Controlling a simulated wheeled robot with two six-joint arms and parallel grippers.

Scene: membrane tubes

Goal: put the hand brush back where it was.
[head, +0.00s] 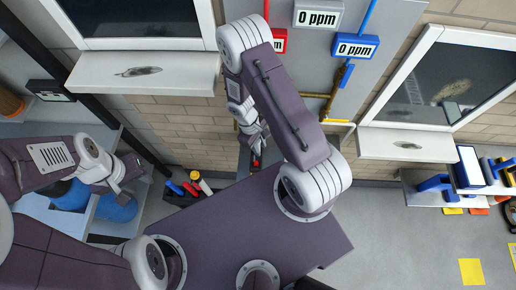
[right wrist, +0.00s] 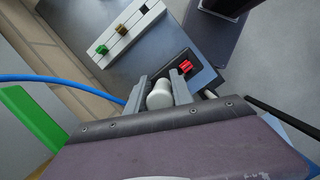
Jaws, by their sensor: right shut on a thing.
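My right gripper (head: 254,140) reaches down in front of the wall in the middle of the head view. In the right wrist view the right gripper (right wrist: 159,84) is shut on a pale rounded cylinder (right wrist: 160,95) between its two fingers. I cannot tell whether this is part of the hand brush; no bristles show. A black box with a red part (right wrist: 186,67) lies just beyond the fingers. My left gripper (head: 126,172) is at the left, near the blue containers, and its jaw opening is unclear. I cannot make out the hand brush for sure anywhere.
A pale rail with green and brown knobs (right wrist: 118,38) lies beyond the right gripper. A black tray of small coloured items (head: 185,192) stands by the wall. Blue containers (head: 115,207) are at left. A shelf with blue things (head: 436,184) is at right.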

